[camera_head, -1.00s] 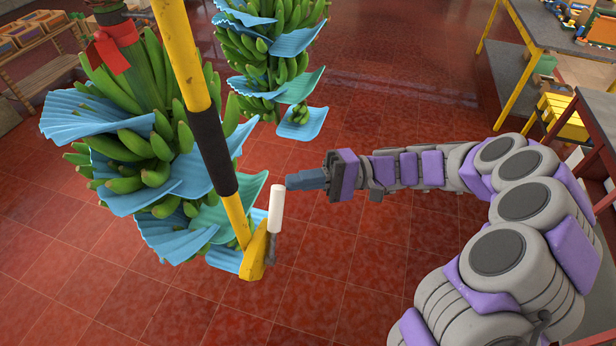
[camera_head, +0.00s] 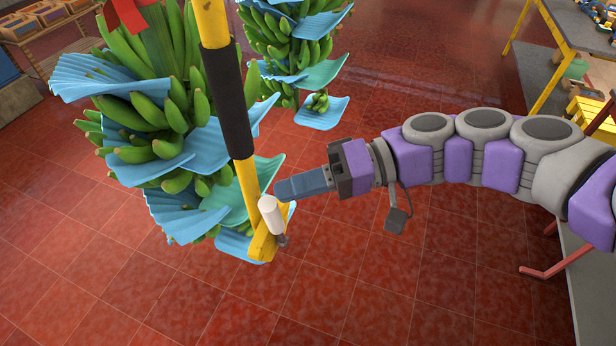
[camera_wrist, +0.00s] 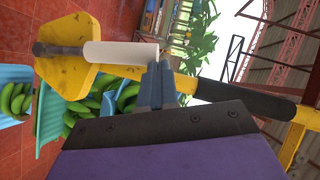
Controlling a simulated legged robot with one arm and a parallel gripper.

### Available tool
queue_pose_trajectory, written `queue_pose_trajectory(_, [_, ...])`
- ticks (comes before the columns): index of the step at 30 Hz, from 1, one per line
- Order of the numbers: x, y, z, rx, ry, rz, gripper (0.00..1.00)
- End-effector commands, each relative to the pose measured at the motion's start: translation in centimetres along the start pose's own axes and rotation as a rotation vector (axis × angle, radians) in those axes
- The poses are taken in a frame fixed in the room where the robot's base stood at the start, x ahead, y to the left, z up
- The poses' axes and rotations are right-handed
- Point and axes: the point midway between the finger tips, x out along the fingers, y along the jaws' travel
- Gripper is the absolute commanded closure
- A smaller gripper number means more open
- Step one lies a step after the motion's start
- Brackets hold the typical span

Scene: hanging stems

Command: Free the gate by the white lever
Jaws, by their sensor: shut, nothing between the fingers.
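The white lever (camera_head: 271,215) is a short white cylinder on the yellow bracket (camera_head: 262,243) at the low end of a yellow bar (camera_head: 247,185) with a black sleeve. In the head view the lever leans, its top toward the upper left. My gripper (camera_head: 279,190) is shut and empty, its fingertips just above and right of the lever's top. In the wrist view the lever (camera_wrist: 120,54) lies across the upper left, its free end beside my fingertips (camera_wrist: 158,70). I cannot tell whether they touch.
A banana stem (camera_head: 150,120) with blue sheets hangs just left of and behind the bar. A second stem (camera_head: 285,45) hangs farther back. Tables stand at the right (camera_head: 560,30). The red tiled floor (camera_head: 330,270) in front is clear.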

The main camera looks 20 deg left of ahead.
Motion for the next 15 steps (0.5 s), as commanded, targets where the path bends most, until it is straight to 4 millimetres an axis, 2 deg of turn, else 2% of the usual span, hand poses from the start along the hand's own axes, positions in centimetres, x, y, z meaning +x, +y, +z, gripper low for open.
queue_pose_trajectory(6, [1.5, -0.9, 2.7, -0.146, 0.001, 0.095, 1.00])
queue_pose_trajectory(15, [3.1, -1.4, 5.2, -0.297, 0.002, 0.197, 1.00])
